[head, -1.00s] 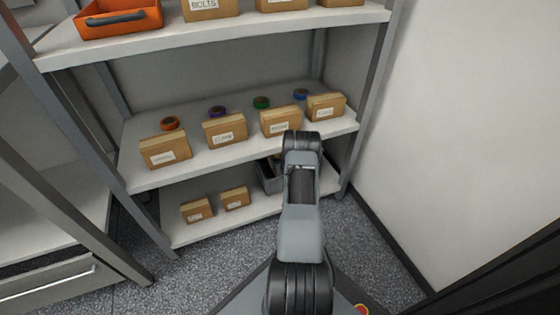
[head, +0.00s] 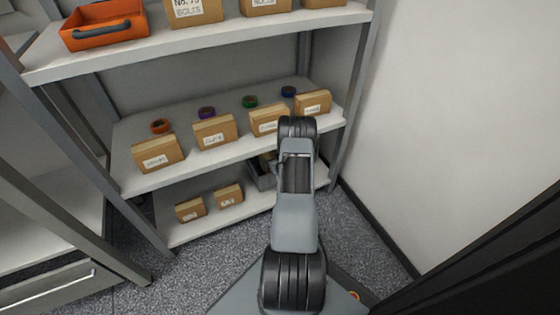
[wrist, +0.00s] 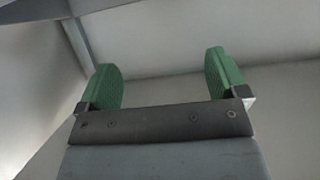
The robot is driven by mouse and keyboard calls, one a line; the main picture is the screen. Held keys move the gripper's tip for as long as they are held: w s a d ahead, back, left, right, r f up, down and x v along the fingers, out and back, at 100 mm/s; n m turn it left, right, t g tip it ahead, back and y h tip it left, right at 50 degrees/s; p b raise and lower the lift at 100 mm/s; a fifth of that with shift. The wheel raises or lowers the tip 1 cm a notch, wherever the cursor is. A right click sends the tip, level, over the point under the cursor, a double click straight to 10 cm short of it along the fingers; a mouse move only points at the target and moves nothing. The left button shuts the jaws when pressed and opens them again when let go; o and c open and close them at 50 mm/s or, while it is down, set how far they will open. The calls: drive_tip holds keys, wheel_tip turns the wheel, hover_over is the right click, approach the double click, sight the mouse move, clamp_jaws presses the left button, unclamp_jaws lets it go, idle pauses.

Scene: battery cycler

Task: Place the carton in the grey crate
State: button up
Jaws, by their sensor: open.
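Several brown cartons with white labels stand on the shelves, and I cannot tell which one the task means. On the middle shelf, one carton (head: 158,153) is at the left, another (head: 214,131) beside it, and one (head: 313,103) at the right end. Two smaller cartons, a left one (head: 190,209) and a right one (head: 229,195), stand on the bottom shelf. The grey crate (head: 260,178) is on the bottom shelf, mostly hidden behind my arm; dark items show inside. My gripper (wrist: 162,78) is open and empty, with green fingers, facing plain pale surfaces.
An orange crate (head: 104,31) and more cartons (head: 195,10) are on the top shelf. Rolls of tape, such as the green one (head: 250,101), lie behind the middle cartons. A white wall (head: 430,120) bounds the right side; speckled floor (head: 345,225) is free before the shelves.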

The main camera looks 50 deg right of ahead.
drive_tip(key=p+v, duration=0.1)
drive_tip(key=v, duration=0.5)
drive_tip(key=shift+s+a+p, duration=0.15)
drive_tip(key=shift+s+p, duration=0.1)
drive_tip(key=shift+p, duration=0.15)
